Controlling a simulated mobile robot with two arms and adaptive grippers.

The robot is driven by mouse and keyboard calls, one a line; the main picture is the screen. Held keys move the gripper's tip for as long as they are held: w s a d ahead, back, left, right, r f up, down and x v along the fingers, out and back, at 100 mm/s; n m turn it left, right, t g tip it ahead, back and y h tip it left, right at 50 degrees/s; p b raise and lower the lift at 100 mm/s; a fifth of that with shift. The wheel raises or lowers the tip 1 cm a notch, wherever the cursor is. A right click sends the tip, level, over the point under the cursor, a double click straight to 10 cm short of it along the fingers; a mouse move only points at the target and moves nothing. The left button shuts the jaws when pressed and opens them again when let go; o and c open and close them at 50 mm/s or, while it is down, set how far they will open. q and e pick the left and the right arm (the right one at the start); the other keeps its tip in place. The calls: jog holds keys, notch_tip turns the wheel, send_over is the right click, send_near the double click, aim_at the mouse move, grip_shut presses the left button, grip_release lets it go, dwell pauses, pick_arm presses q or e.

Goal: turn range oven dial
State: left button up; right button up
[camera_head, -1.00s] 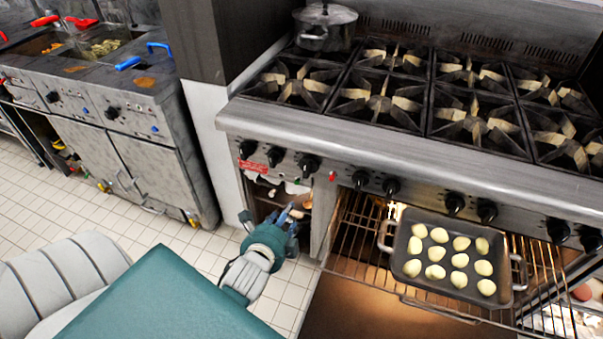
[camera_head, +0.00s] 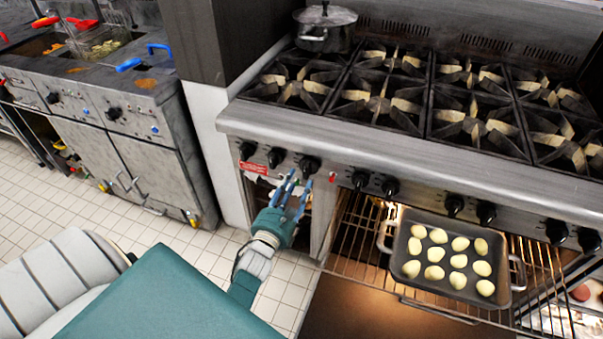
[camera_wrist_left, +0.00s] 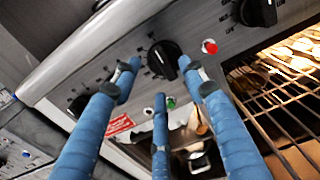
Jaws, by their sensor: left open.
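The range's front panel (camera_head: 430,185) carries a row of black dials. My left gripper (camera_head: 291,190) is open, with its blue fingers spread and pointing up just below the third dial from the left (camera_head: 309,164). In the left wrist view this dial (camera_wrist_left: 164,59) sits between and beyond the fingertips of the left gripper (camera_wrist_left: 160,85). I cannot tell whether any finger touches it. Another dial (camera_wrist_left: 258,12) shows at the upper right there, and one lies partly behind the left finger. My right gripper is not in view.
An oven rack (camera_head: 350,255) is pulled out with a grey tray (camera_head: 412,285) of pale round pieces on it. A lidded pot (camera_head: 325,38) stands on the back left burner. Fryers (camera_head: 100,110) stand at the left. A red light (camera_wrist_left: 209,46) sits beside the dial.

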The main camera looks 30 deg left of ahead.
aim_at(303, 172)
pick_arm(q)
jog(key=x, duration=0.5)
jog(key=shift+s, duration=0.1)
grip_shut()
